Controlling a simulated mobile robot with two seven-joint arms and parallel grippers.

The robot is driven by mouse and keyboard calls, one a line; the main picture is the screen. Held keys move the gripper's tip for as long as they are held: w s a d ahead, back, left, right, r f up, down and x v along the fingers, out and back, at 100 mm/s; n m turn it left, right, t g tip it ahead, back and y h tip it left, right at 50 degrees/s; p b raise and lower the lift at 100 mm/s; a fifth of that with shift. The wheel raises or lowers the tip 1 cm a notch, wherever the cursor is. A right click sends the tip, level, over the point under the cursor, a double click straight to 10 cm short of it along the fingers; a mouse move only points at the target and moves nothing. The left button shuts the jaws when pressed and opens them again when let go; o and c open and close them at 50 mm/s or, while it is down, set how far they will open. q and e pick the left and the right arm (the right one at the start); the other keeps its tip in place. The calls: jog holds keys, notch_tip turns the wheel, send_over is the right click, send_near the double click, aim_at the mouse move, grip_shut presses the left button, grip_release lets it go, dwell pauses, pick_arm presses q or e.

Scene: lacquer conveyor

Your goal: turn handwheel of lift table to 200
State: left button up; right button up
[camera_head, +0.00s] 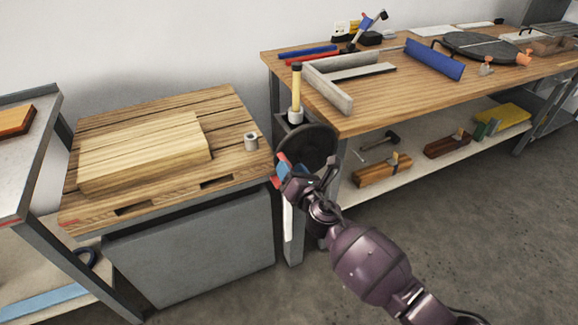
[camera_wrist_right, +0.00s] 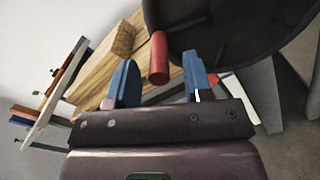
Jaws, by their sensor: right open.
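The handwheel (camera_head: 308,150) is a dark round disc at the right side of the lift table (camera_head: 228,108). It fills the upper right of the right wrist view (camera_wrist_right: 235,25). Its red handle (camera_wrist_right: 158,58) sticks out towards my right gripper and also shows in the head view (camera_head: 281,164). My right gripper (camera_head: 287,171) is open, with blue fingers in the right wrist view (camera_wrist_right: 160,80). The red handle lies between the two fingers there; I cannot tell whether they touch it. No scale reading is legible. My left gripper is not in view.
A light wooden block (camera_head: 145,150) and a small metal cylinder (camera_head: 251,141) lie on the lift table. A workbench (camera_head: 400,112) with tools stands close on the right. A grey cart (camera_head: 40,135) stands at the left. Open floor (camera_head: 470,220) lies at the lower right.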

jog(key=p+v, duration=0.1)
jog(key=v, duration=0.8)
jog(key=shift+r, duration=0.1)
dwell(0.3)
